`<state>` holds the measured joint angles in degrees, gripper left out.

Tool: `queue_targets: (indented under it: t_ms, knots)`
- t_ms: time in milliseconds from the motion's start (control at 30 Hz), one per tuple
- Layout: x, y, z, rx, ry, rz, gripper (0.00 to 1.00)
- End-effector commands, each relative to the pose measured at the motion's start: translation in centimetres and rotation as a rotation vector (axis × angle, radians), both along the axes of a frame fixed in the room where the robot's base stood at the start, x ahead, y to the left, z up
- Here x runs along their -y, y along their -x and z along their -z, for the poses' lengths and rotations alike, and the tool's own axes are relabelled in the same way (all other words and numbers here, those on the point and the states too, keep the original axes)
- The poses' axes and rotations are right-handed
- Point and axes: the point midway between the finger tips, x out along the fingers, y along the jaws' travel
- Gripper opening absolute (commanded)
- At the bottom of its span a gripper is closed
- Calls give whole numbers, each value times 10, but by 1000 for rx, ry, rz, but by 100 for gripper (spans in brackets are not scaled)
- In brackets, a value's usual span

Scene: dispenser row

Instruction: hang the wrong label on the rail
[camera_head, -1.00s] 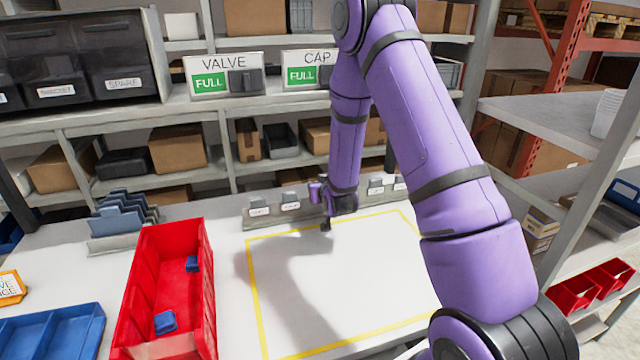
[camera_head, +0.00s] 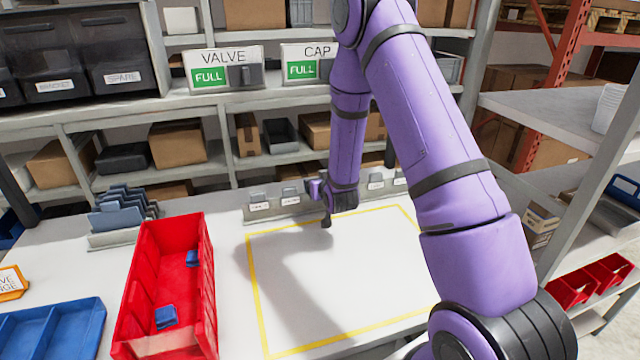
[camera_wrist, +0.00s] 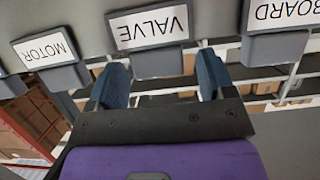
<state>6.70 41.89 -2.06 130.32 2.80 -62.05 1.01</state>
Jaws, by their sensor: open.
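My gripper (camera_head: 326,221) is over the back edge of the white table, in front of a low grey rail (camera_head: 272,212) that carries several small labelled tabs. In the wrist view, my gripper (camera_wrist: 161,68) is open, with its two dark fingers on either side of the grey tab under the VALVE label (camera_wrist: 149,27), which reads upside down. I cannot tell if the fingers touch it. The MOTOR label (camera_wrist: 44,47) and the BOARD label (camera_wrist: 286,10) sit on either side. In the head view my arm hides part of the rail, and its label words are too small to read.
A red bin (camera_head: 137,285) with two blue pieces stands left of a yellow-outlined, empty area (camera_head: 350,275). A blue tray (camera_head: 50,335) and a rack of blue-grey plates (camera_head: 122,212) are further left. Shelf dispensers labelled VALVE (camera_head: 224,70) and CAP (camera_head: 305,65) show FULL.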

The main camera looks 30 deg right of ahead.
Motion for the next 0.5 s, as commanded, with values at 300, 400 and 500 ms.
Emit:
queue_targets:
  t_ms: [300,400,500]
  knots:
    - [-10,50,-19,-1,0,0,76]
    - [-13,66,-25,0,0,0,76]
    - [-16,79,-30,0,0,0,76]
